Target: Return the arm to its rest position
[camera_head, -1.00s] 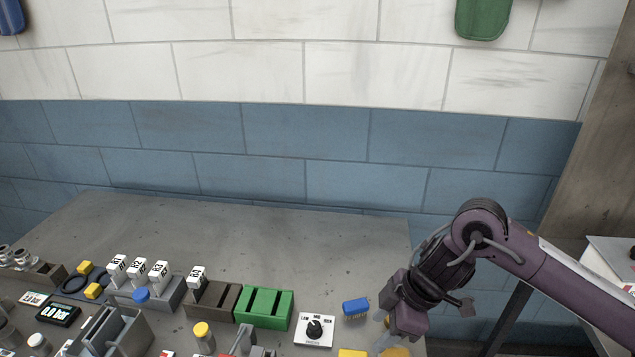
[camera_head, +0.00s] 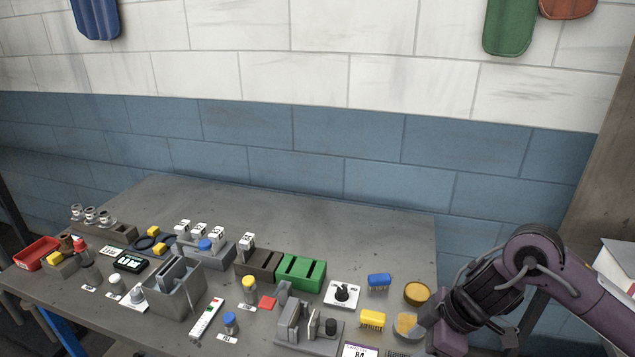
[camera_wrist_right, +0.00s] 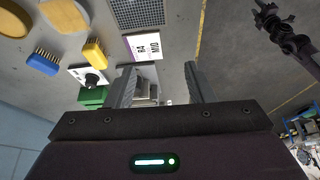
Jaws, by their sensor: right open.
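My right arm comes in from the right in the head view, with its gripper body low at the table's right edge; its fingertips are not clear there. In the right wrist view my right gripper (camera_wrist_right: 160,85) is open, with two grey fingers apart and nothing between them. Beyond the fingers are the table top and a white card marked 84 (camera_wrist_right: 143,46). My left gripper is not in view.
The grey table (camera_head: 340,225) holds a green slotted block (camera_head: 301,273), a knob switch (camera_head: 342,294), blue (camera_head: 379,281) and yellow (camera_head: 372,319) brushes, round yellow-brown discs (camera_head: 417,293), a grey tank (camera_head: 173,296) and a red tray (camera_head: 37,252). The table's back strip is clear.

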